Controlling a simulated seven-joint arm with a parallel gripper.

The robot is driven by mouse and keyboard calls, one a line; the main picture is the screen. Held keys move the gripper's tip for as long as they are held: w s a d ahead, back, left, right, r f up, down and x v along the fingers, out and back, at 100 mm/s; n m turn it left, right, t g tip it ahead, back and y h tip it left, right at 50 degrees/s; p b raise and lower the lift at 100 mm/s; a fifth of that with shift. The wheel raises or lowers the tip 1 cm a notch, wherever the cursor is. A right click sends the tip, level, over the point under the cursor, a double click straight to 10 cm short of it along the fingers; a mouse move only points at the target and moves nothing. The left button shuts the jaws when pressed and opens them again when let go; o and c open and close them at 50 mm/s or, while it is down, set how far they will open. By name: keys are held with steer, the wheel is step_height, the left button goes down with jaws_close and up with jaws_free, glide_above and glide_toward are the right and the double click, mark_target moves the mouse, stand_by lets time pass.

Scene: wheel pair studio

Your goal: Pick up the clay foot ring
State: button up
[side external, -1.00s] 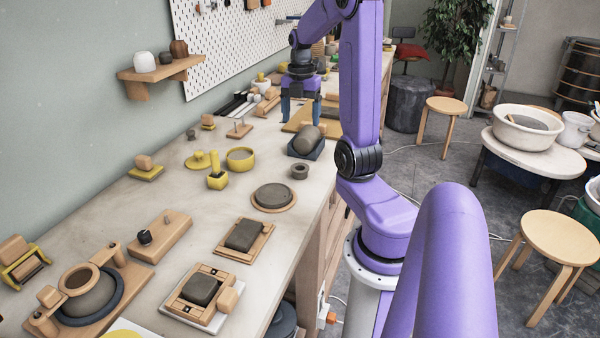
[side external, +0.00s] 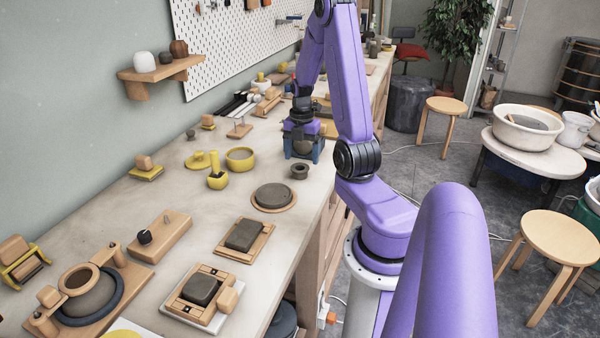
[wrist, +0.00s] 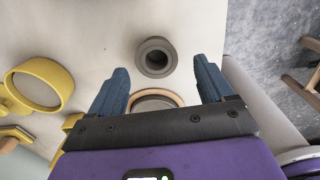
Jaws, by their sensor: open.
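The clay foot ring (side external: 300,171) is a small dark grey ring with a central hole, lying flat on the worktable. In the wrist view the foot ring (wrist: 156,68) shows whole, just beyond the gap between the blue fingers. My gripper (side external: 304,156) is open and empty, above and slightly behind the ring in the side view. In the wrist view the fingers of my gripper (wrist: 160,74) lie to either side of the ring's line, apart from it. A dark rounded lump partly shows behind the fingers in the side view.
A round wooden board with a grey disc (side external: 272,196) lies in front of the ring. The table's edge is close on the right. Bare tabletop surrounds the ring.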

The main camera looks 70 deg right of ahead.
mark_target(300, 166)
steer(key=shift+w+a+f, duration=0.1)
steer(key=shift+w+f, duration=0.05)
steer(key=shift+f, duration=1.1)
steer(key=shift+w+f, duration=0.1)
steer(key=shift+f, duration=1.1)
steer(key=shift+c, duration=0.3)
steer(key=c, duration=1.1)
